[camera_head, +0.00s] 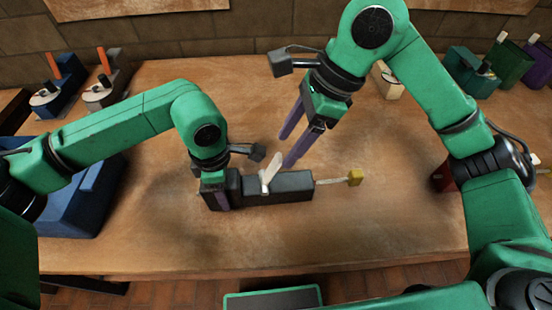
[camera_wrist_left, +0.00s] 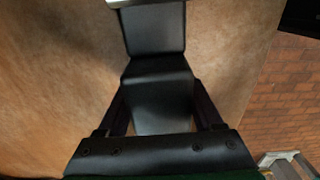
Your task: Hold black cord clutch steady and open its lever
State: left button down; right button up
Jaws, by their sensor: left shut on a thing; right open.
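The black cord clutch (camera_head: 285,187) lies lengthwise on the table. Its pale lever (camera_head: 270,175) stands up at a tilt near the left part of the body. My left gripper (camera_head: 221,192) is shut on the clutch's left end. The clutch body (camera_wrist_left: 155,32) fills the middle of the left wrist view, between the dark fingers. My right gripper (camera_head: 286,151) is open, its purple fingers pointing down just behind and above the lever. Whether a finger touches the lever, I cannot tell.
A blue bin (camera_head: 75,205) stands at the left, partly behind my left arm. The table (camera_head: 390,225) is clear in front and right.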

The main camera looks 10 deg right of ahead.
jog(key=v, duration=0.3)
jog(key=shift+r, duration=0.1)
jog(key=c, duration=0.9)
jog(key=shift+d+f+g+y, duration=0.25)
jog(key=shift+f+g+y, duration=0.15)
jog(key=shift+y, duration=0.2)
grip_shut()
jog(key=g+y, duration=0.1)
jog(key=y, duration=0.3)
send_near(271, 171)
jog(key=d+r, duration=0.1)
jog(key=d, duration=0.1)
jog(key=d+f+t+y, duration=0.2)
jog(key=d+f+y, duration=0.15)
jog(key=d, duration=0.55)
jog(key=shift+s+a+f, duration=0.1)
jog(key=shift+a+f, duration=0.2)
jog(key=shift+a, duration=1.9)
jog(key=shift+s+a+f, duration=0.1)
jog(key=shift+a+f, duration=0.15)
jog(key=shift+a, duration=2)
jog(key=shift+s+a+f, duration=0.1)
jog(key=shift+a+f, duration=0.2)
jog(key=shift+a, duration=1.9)
